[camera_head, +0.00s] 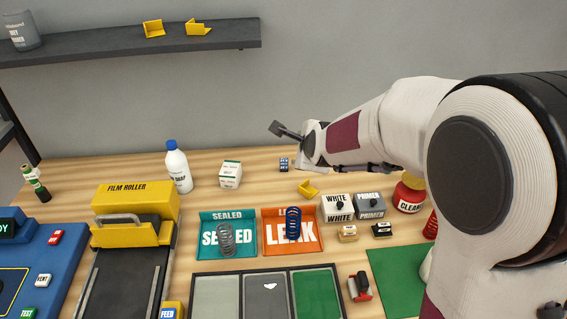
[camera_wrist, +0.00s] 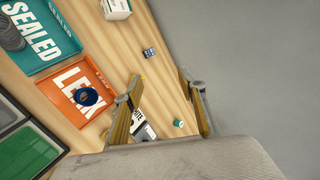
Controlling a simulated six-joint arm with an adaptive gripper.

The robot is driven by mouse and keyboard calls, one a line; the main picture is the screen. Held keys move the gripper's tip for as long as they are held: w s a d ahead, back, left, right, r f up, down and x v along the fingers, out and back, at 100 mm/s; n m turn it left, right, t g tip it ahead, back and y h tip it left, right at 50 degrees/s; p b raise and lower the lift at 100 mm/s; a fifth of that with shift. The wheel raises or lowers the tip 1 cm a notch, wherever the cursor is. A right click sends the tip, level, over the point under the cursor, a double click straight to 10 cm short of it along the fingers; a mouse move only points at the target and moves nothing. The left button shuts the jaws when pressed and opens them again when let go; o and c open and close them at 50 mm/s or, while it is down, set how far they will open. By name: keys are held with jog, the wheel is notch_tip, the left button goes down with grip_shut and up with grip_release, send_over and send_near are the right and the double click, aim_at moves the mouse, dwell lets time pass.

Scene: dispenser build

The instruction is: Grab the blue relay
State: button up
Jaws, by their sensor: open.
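The blue relay looks to be the small dark blue block (camera_head: 284,164) on the wooden table, right of the white and green box. It also shows in the wrist view as a small dark block (camera_wrist: 150,53), beyond the fingertips and apart from them. My gripper (camera_wrist: 159,79) is open, with nothing between its two fingers. In the head view my wrist is above and right of the block, and the fingers are hard to make out there.
The white and green box (camera_head: 230,174) and white bottle (camera_head: 178,167) stand left of the block. A yellow bracket (camera_head: 308,189), the orange LEAK tray (camera_head: 271,245) with a blue spring (camera_head: 293,222), and the WHITE box (camera_head: 338,208) are nearer. Bare table surrounds the block.

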jog(key=w+a+f+m+t, duration=0.1)
jog(key=w+a+f+m, duration=0.1)
jog(key=w+f+m, duration=0.65)
jog(key=m+t+h, duration=0.1)
jog(key=m+t, duration=0.1)
jog(key=m, duration=0.5)
send_near(284, 162)
jog(key=w, duration=0.2)
jog(key=shift+w+a+f, duration=0.15)
jog(key=shift+w+f, duration=0.05)
jog(key=shift+w, duration=0.05)
jog(key=shift+w+f+m+h, duration=0.15)
jog(key=shift+f+m+h, duration=0.25)
jog(key=shift+f, duration=0.15)
jog(key=shift+w, duration=0.1)
jog(key=shift+x, duration=1.15)
jog(key=shift+w, duration=0.15)
jog(key=shift+x, duration=2.5)
